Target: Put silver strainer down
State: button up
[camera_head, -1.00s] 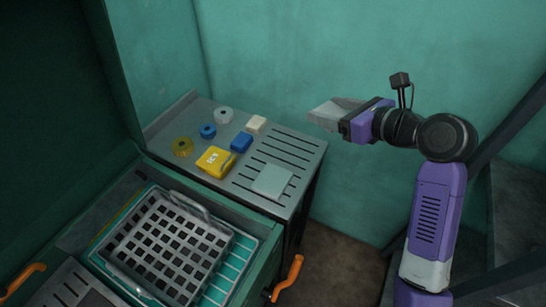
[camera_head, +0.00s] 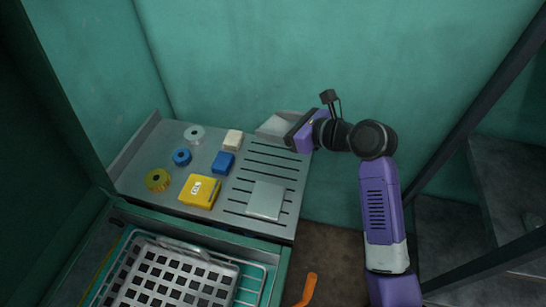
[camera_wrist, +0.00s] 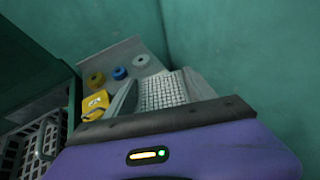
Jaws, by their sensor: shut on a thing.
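The silver strainer (camera_head: 281,126) is in my gripper (camera_head: 299,132), which is shut on it. In the head view it appears as a grey, box-like shape pointing left, overlapping the back right corner of the slotted metal worktop (camera_head: 271,158). Its height above the worktop is hard to tell. In the wrist view the strainer (camera_wrist: 165,92) shows a pale mesh floor and grey sides, just beyond the dark front edge of my gripper (camera_wrist: 165,121). The fingertips are mostly hidden.
On the worktop are a clear roll (camera_head: 195,134), a blue roll (camera_head: 181,157), a yellow roll (camera_head: 158,180), a cream block (camera_head: 232,141), a blue box (camera_head: 223,163), a yellow box (camera_head: 200,191) and a pale square (camera_head: 266,200). An open drawer holds a grid basket (camera_head: 170,281). A green wall stands behind.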

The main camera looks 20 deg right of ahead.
aim_at(276, 162)
notch_tip(276, 162, down, 12)
jog(key=shift+f+b, duration=0.1)
jog(key=shift+b, duration=0.25)
jog(key=o, duration=1.7)
jog(key=shift+f, duration=0.2)
jog(key=shift+c, duration=0.2)
jog(key=shift+r, duration=0.2)
jog(key=v, duration=1.2)
